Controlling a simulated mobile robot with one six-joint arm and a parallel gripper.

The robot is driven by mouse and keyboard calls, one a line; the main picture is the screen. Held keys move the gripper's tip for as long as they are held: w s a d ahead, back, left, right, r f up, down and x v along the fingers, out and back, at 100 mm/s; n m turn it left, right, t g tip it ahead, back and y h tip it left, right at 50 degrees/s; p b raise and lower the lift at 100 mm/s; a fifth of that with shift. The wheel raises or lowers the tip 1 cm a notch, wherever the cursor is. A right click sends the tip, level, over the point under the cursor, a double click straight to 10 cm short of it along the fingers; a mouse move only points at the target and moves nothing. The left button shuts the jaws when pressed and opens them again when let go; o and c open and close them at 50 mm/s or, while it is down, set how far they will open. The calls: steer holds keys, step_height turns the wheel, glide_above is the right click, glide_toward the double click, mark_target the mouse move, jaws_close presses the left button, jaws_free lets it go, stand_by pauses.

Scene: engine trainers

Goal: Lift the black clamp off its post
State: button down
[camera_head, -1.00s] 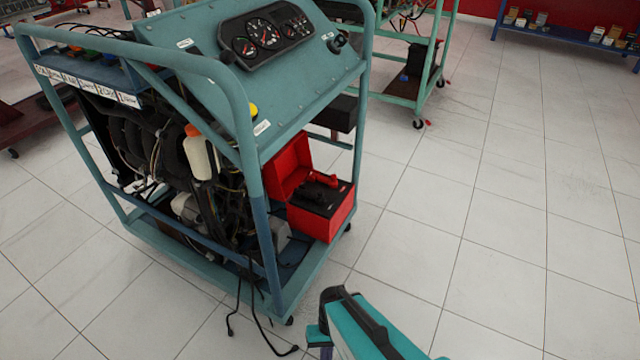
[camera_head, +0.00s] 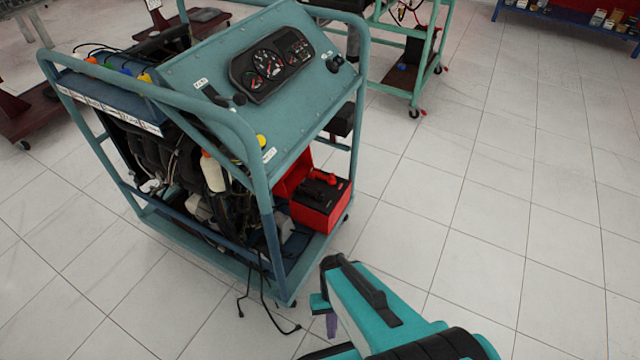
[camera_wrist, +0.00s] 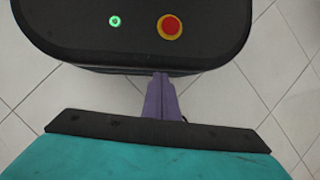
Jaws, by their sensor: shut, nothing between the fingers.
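The black clamp (camera_head: 318,188) sits on the dark top of a red battery (camera_head: 318,212) on the lower right of the engine trainer's frame, in the head view. A red clamp (camera_head: 320,175) is just behind it. The post under the black clamp is too small to make out. My gripper (camera_head: 332,326) is low in the head view, in front of and below the battery, well apart from it. In the wrist view the purple fingers (camera_wrist: 161,98) are together with nothing between them. Neither clamp shows in the wrist view.
The trainer's blue-green frame (camera_head: 268,215) has uprights on both sides of the battery, and a sloping gauge panel (camera_head: 265,75) overhangs it. Black cables (camera_head: 262,315) trail on the floor at the frame's corner. The tiled floor (camera_head: 480,230) to the right is clear.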

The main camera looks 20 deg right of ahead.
step_height(320, 180, up, 24)
steer(key=s+d+h+p, duration=0.1)
steer(key=d+p, duration=0.1)
steer(key=p, duration=2)
steer(key=shift+s+d+f+n, duration=0.15)
steer(key=shift+d+f+n, duration=0.1)
steer(key=shift+d+n, duration=0.15)
steer(key=c, duration=1.8)
jaws_free()
steer(key=shift+o, duration=0.2)
steer(key=shift+a, duration=0.2)
